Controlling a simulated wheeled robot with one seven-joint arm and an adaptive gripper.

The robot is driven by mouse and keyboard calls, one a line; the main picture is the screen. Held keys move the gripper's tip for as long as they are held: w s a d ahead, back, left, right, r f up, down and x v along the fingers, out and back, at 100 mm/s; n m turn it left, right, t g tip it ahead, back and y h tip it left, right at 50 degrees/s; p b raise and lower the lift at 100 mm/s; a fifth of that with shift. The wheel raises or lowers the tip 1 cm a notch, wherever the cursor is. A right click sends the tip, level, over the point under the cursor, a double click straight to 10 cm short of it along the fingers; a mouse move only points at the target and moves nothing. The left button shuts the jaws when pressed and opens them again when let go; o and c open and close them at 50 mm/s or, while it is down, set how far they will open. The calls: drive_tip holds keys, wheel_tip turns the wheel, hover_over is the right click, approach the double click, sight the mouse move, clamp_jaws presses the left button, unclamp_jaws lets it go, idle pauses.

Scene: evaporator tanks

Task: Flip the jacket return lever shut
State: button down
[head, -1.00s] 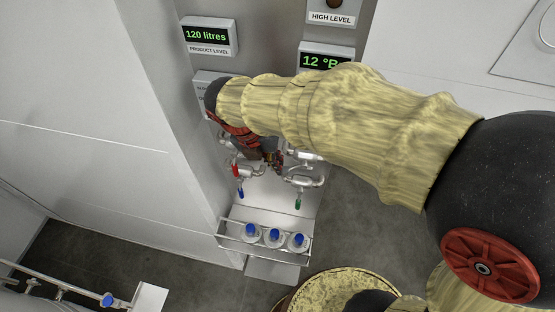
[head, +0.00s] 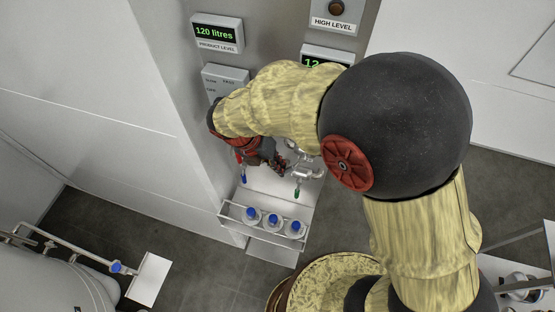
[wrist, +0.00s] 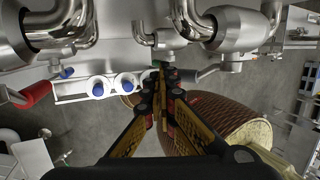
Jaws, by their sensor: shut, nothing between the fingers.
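Pipe valves with coloured levers stand on the panel below the displays. Which one is the jacket return lever cannot be read. A green-tipped lever (head: 297,192) hangs down on the right valve; a green tip (wrist: 172,73) also shows just beyond my fingertips in the wrist view. A blue-tipped lever (head: 243,178) hangs on the left, and also shows in the wrist view (wrist: 66,73). A red lever (wrist: 36,93) sticks out at the left in the wrist view. My gripper (head: 281,168) is shut and empty, with its fingertips (wrist: 164,72) close to the green tip; contact cannot be told.
A rack with blue-capped bottles (head: 273,219) stands below the valves. Thick steel pipes (wrist: 236,28) crowd the top of the wrist view. A product level display (head: 217,33) is above. Another tank (head: 50,280) with piping stands at lower left.

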sight(287, 173)
drive_tip(key=shift+s+d+f+p, duration=0.25)
drive_tip(key=shift+d+f+p, duration=0.15)
drive_tip(key=shift+d+f, duration=0.25)
drive_tip(key=shift+s+d+f+p, duration=0.25)
drive_tip(key=shift+d+f+p, duration=0.15)
drive_tip(key=shift+d+f, duration=0.15)
drive_tip(key=shift+d, duration=0.15)
drive_tip(key=v, duration=1.2)
idle(0.5)
